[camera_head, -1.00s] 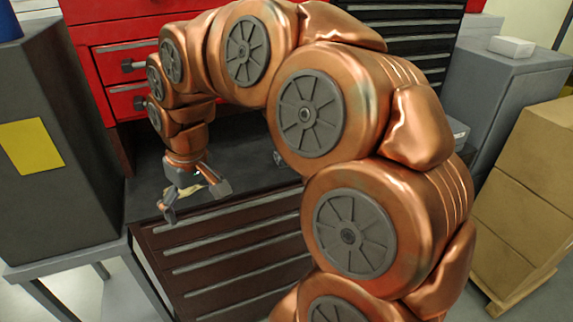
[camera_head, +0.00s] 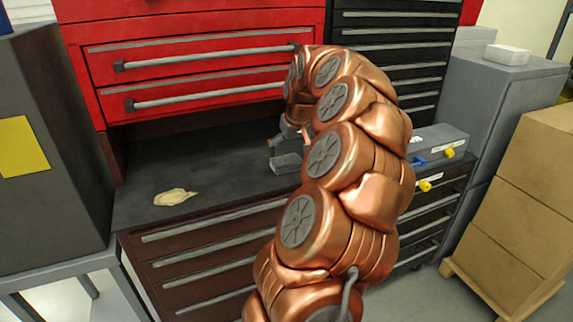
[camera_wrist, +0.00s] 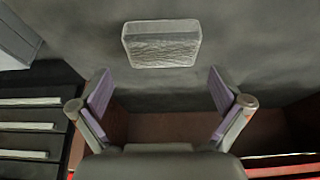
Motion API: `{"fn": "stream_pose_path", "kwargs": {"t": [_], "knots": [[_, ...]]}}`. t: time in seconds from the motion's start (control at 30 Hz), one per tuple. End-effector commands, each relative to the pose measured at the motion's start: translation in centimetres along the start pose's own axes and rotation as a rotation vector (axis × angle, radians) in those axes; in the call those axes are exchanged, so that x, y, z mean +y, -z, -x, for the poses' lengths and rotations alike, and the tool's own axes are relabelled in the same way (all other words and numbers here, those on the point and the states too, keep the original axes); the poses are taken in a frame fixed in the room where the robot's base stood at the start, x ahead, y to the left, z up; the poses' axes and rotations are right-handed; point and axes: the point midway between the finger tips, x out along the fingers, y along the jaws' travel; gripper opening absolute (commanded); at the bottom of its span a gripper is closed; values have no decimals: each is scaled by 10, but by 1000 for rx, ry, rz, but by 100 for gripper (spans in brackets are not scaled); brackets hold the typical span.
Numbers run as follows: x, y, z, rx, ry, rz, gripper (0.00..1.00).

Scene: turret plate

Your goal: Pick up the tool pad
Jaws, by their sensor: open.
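The tool pad appears to be the small grey rectangular block (camera_head: 286,162) lying on the dark worktop, just left of my arm in the head view. In the wrist view the pad (camera_wrist: 160,50) has a pale rim and a rough grey face. My gripper (camera_wrist: 160,85) is open and empty, with purple-lined fingers spread wider than the pad. The pad lies beyond the fingertips, roughly centred and not between them. In the head view my gripper (camera_head: 285,136) is small and partly hidden by my arm, close behind the pad.
A crumpled beige item (camera_head: 175,197) lies on the worktop (camera_head: 220,165) at left. A grey box (camera_head: 440,141) with blue and yellow parts stands to the right. Red drawers (camera_head: 200,70) with bar handles rise behind. The worktop between the beige item and the pad is clear.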

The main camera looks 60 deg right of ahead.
Motion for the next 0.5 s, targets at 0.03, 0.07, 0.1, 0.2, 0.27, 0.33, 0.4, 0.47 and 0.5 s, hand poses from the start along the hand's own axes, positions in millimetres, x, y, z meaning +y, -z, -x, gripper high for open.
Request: {"fn": "stream_pose_path", "kwargs": {"t": [0.03,0.07,0.1,0.2,0.27,0.33,0.4,0.47,0.5], "knots": [[0,0,-2,-2,0,0,100],[0,0,-4,-2,0,0,100],[-1,0,-6,-3,0,1,100],[-2,0,-17,-4,2,1,100],[-3,-1,-26,-6,3,1,100],[-3,-1,-36,-6,3,1,100],[-3,0,-44,-1,2,0,100],[-2,0,-49,0,1,0,100],[-2,0,-51,0,1,0,100]]}}
